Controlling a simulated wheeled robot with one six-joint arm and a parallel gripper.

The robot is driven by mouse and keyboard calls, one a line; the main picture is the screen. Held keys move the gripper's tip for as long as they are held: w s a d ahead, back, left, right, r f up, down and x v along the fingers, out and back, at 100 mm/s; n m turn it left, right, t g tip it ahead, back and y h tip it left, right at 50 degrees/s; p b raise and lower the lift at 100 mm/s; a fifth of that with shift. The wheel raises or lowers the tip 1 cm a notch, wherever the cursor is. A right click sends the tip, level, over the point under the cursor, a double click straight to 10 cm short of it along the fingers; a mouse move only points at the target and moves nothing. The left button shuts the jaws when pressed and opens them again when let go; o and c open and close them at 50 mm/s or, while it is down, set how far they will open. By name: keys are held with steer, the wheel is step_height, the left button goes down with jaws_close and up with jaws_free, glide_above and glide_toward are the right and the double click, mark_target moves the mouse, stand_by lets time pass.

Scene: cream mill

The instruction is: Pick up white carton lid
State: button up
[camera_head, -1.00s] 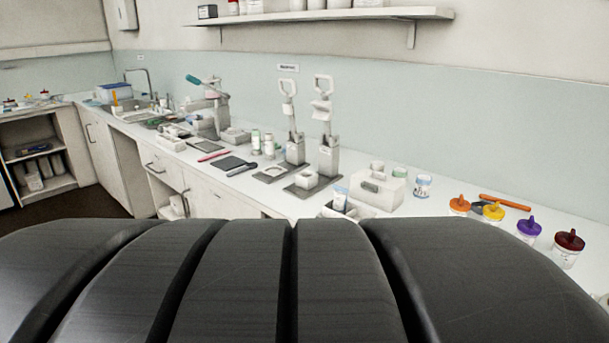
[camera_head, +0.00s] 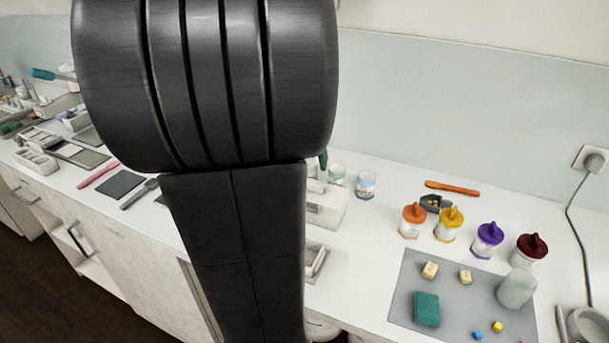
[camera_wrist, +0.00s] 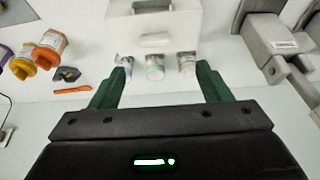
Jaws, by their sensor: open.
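A white carton (camera_wrist: 180,22) with a cut-out in its facing side stands at the top of the wrist view. In the head view its right part (camera_head: 328,208) shows beside my arm, which hides the rest. I cannot clearly tell its lid apart from its body. My gripper (camera_wrist: 160,88) is open and empty, its two green fingers spread wide. The carton lies beyond the fingertips in the wrist view, apart from them. In the head view only a bit of a green finger (camera_head: 323,160) shows past my arm.
Small jars (camera_wrist: 154,68) stand between the fingertips and the carton in the wrist view. Coloured-lid jars (camera_head: 488,238), an orange-handled tool (camera_head: 452,187) and a grey mat (camera_head: 405,300) with small items are at right. A grey metal stand (camera_wrist: 275,45) is close by.

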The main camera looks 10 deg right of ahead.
steer(key=x, duration=0.6)
steer(key=shift+f, duration=0.1)
steer(key=shift+s+d+p+x, duration=0.1)
steer(key=shift+p+x, duration=0.1)
steer(key=shift+x, duration=0.65)
steer(key=shift+s+d+p+x, duration=0.1)
steer(key=shift+d+p+x, duration=0.05)
steer(key=shift+x, duration=0.75)
steer(key=shift+d+p+x, duration=0.1)
steer(key=shift+p+x, duration=0.1)
steer(key=shift+x, duration=0.65)
steer(key=c, duration=1.3)
